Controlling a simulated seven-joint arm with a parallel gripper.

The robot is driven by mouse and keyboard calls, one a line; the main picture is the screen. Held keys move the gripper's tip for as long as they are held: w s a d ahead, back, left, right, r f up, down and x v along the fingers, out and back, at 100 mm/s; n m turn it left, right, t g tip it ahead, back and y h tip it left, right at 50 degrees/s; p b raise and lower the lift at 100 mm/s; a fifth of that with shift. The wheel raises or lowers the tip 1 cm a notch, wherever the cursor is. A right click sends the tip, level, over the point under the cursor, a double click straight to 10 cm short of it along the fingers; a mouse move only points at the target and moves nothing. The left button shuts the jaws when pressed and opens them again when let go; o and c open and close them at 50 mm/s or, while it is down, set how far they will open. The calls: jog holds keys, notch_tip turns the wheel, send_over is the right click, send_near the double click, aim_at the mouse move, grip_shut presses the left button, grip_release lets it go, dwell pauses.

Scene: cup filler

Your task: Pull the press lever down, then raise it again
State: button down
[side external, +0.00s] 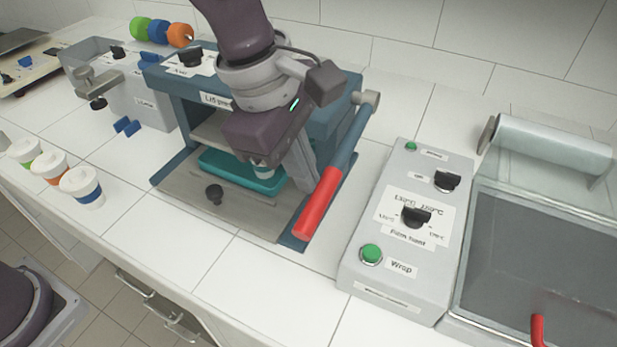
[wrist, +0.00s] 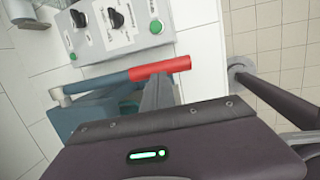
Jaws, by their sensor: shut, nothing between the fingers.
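The blue-grey press (side external: 180,112) stands on the counter with its lever on the right side. The lever's red handle (side external: 318,203) points toward the front, with its end near the front right corner of the base in the picture; its exact height is hard to tell. My gripper (side external: 309,184) is shut and empty, with its grey fingers right beside the lever on its left.
A teal tray (side external: 240,173) lies inside the press. A grey control box (side external: 385,268) with knobs and green buttons stands close on the right, beside a glass-lidded machine (side external: 545,245). Several cups (side external: 80,186) stand at the left front edge. The counter before the press is clear.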

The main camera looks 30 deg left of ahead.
aim_at(311, 198)
jog(key=shift+x, duration=1.05)
jog(key=shift+f, duration=0.1)
jog(key=shift+f, duration=0.8)
